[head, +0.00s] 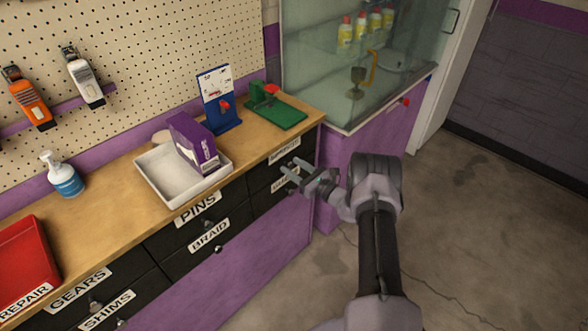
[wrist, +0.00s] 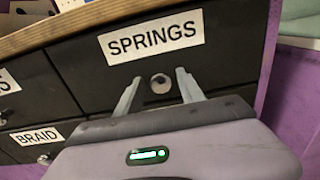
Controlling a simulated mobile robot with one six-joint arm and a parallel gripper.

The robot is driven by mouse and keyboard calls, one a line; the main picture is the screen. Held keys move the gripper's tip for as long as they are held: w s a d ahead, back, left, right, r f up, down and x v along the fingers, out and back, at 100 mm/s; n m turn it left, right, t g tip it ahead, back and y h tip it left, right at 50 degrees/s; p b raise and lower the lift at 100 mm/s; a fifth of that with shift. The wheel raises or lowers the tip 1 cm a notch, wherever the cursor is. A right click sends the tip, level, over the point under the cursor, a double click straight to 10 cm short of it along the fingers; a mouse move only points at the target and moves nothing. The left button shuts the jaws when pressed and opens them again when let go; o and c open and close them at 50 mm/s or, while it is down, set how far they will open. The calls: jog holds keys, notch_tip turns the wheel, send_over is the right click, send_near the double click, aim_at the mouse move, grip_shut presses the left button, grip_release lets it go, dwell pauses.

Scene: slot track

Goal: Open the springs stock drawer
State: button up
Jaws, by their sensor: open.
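The springs drawer (wrist: 225,58) is black with a white SPRINGS label, and its front looks shut. In the wrist view its round metal knob (wrist: 160,83) shows between the two fingertips of my gripper (wrist: 158,77). The fingers are open, one to each side of the knob, with gaps between; I cannot tell how deep they reach around it. In the head view my gripper (head: 289,170) is at the front of the right-hand drawer column, partly hiding the springs drawer (head: 260,177) and its knob.
Drawers labelled PINS (head: 197,208), BRAID (head: 208,236), GEARS (head: 80,288) and SHIMS lie to the left. The wooden worktop (head: 110,210) above carries a white tray (head: 177,200), a purple box (head: 193,143) and a red tray (head: 22,262). The floor to the right is clear.

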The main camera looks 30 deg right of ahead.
grip_shut()
dwell(1.4)
